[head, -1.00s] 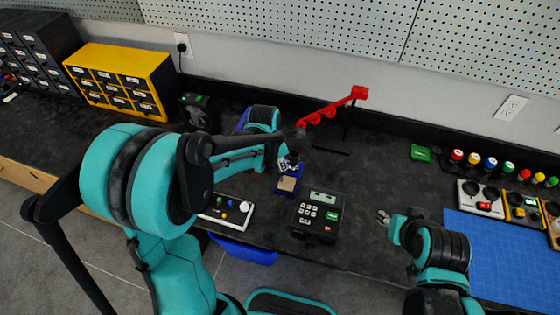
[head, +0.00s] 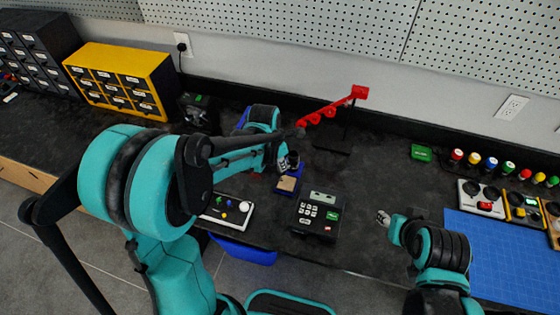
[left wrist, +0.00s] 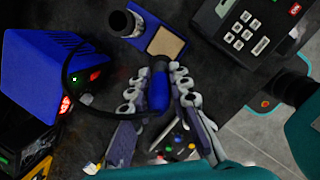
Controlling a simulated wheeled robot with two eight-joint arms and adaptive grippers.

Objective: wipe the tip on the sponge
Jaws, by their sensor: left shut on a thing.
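The tan sponge (left wrist: 166,42) lies in a blue tray (left wrist: 152,53) in the left wrist view. The sponge also shows in the head view (head: 287,184), just in front of my left gripper (head: 289,162). In the left wrist view my left gripper (left wrist: 158,82) is shut on the blue handle of the soldering iron (left wrist: 158,92), its fingers on both sides. The handle's end points toward the sponge tray. The iron's tip is not clear, so I cannot tell if it touches the sponge. My right gripper (head: 383,217) is over the bench at right, small and apart from the sponge.
A blue station (left wrist: 40,85) with lit lights and a dark cable stands left of the iron. A dark round holder (left wrist: 122,23) rises beside the sponge. A black keypad box (head: 316,216) stands right of the sponge. A red rack (head: 333,108) stands behind.

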